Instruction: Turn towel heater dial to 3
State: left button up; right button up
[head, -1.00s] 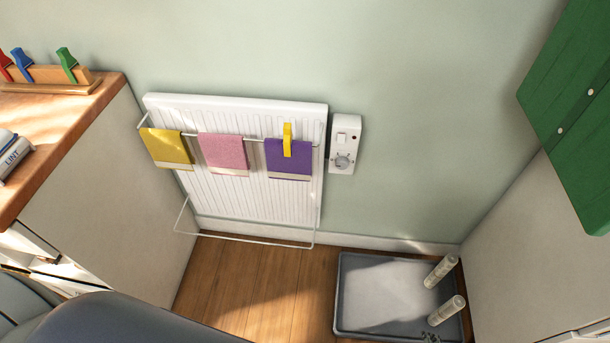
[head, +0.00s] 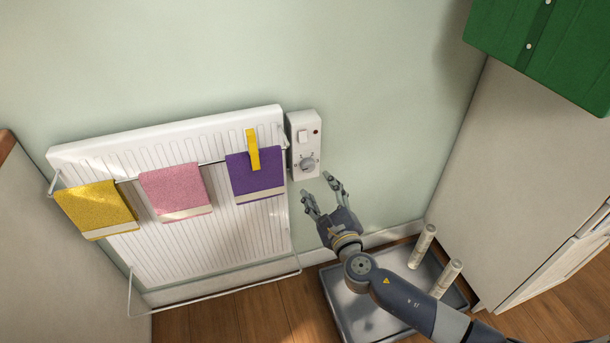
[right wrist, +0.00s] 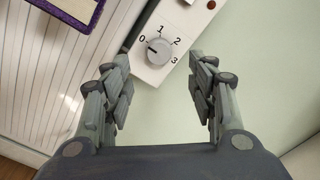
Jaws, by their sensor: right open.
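The towel heater dial (head: 307,163) is a round grey knob on the lower part of a white control box (head: 303,129) on the wall. In the right wrist view the dial (right wrist: 159,51) has marks 0, 1, 2 and 3 around it, and its pointer is at 0. My right gripper (head: 320,190) is open and empty, just below and slightly right of the dial. In the right wrist view its fingers (right wrist: 160,75) stand apart on either side, with the dial ahead between them and not touched. My left gripper is not in view.
The white towel heater (head: 200,235) is left of the box, with yellow (head: 95,207), pink (head: 172,190) and purple (head: 254,175) towels on its rail. A yellow clip (head: 252,150) sits on the purple towel. A grey tray (head: 345,305) lies on the floor below my right arm.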

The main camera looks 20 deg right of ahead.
aim_at(309, 168)
jog(key=w+b, duration=0.1)
jog(key=w, duration=0.5)
jog(key=shift+w+a+f, duration=0.1)
jog(key=shift+w+a, duration=0.05)
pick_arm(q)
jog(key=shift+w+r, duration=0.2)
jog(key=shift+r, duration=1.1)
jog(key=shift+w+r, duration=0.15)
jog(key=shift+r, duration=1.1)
pick_arm(e)
jog(key=shift+w, duration=0.75)
jog(key=shift+c, duration=0.2)
jog(key=c, duration=1)
